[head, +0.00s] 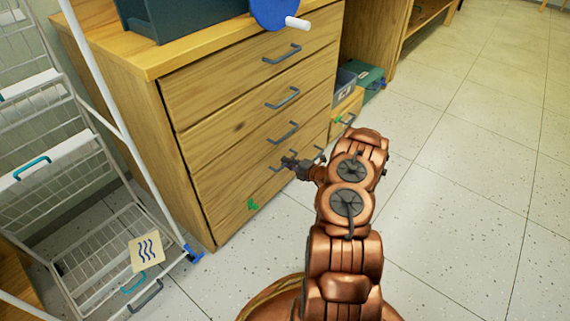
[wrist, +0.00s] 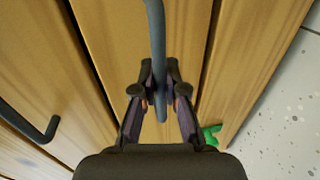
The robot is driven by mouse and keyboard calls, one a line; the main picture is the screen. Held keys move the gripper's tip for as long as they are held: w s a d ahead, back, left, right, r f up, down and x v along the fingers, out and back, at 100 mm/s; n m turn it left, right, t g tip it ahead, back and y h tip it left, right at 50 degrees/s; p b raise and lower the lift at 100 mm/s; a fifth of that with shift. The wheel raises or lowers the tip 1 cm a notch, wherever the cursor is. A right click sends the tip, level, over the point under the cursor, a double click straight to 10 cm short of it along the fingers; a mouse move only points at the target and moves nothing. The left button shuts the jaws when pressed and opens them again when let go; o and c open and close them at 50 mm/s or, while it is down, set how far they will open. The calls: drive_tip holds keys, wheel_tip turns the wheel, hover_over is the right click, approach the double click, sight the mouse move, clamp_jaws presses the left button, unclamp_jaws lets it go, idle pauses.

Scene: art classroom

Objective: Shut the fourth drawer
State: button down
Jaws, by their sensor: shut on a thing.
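The wooden drawer unit (head: 225,112) stands left of my arm in the head view, with drawers stacked one above another. The fourth drawer, counted from the top, is low on its front; my gripper (head: 290,163) is at its handle. In the wrist view the grey bar handle (wrist: 156,45) runs down between the fingers of my gripper (wrist: 160,95), which are shut on it. The fourth drawer's front (wrist: 115,35) lies behind, with a dark gap along its right side. How far it stands out is unclear.
A third-drawer handle (wrist: 38,132) shows left in the wrist view. A green piece (head: 253,204) is low on the unit. A white wire rack (head: 95,240) stands at the left. A dark bin (head: 185,15) sits on top. Open tiled floor (head: 460,170) lies to the right.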

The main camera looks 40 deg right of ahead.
drive_tip(key=shift+w, duration=0.2)
drive_tip(key=c, duration=1.4)
unclamp_jaws()
drive_tip(key=shift+a, duration=0.1)
drive_tip(key=shift+o, duration=1)
drive_tip(key=v, duration=1.2)
